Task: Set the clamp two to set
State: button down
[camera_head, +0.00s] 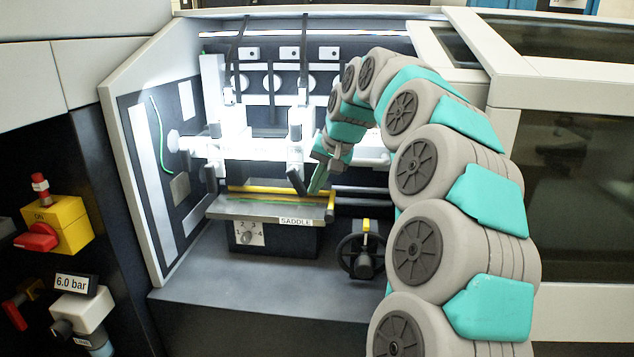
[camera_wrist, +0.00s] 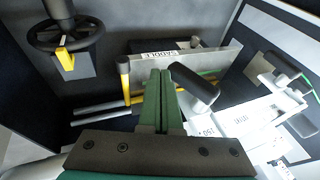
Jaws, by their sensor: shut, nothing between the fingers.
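In the head view my gripper (camera_head: 317,186) is inside the machine bay, above the right end of the saddle. Its green fingers are shut and empty, as they also look in the wrist view (camera_wrist: 160,90). A black lever handle (camera_head: 297,181) hangs at a slant from the right white clamp (camera_head: 296,145), just left of my fingertips. In the wrist view this handle (camera_wrist: 194,86) lies right beside the fingers; whether they touch I cannot tell. White label plates (camera_wrist: 240,116) sit by it, their text hard to read. A second white clamp (camera_head: 212,150) stands further left.
The saddle plate (camera_head: 265,209) with a yellow rod (camera_head: 265,190) lies below my gripper. A black handwheel (camera_head: 358,255) is at lower right, a numbered selector knob (camera_head: 247,237) below the saddle. The bay floor in front is clear. The bay's left wall (camera_head: 150,190) bounds the space.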

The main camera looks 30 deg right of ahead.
jog(key=shift+w+a+f+y+b, duration=0.1)
jog(key=shift+a+f+y+b, duration=0.1)
jog(key=shift+f, duration=0.2)
jog(key=shift+w+a+f+y+b, duration=0.1)
jog(key=shift+a+f+b, duration=0.05)
jog(key=shift+f, duration=0.25)
jog(key=shift+t, duration=0.3)
jog(key=shift+r, duration=0.2)
dwell(0.9)
jog(key=shift+r+p, duration=0.45)
jog(key=shift+r, duration=0.25)
jog(key=v, duration=0.7)
jog(key=shift+s+r, duration=0.15)
jog(key=shift+r, duration=0.15)
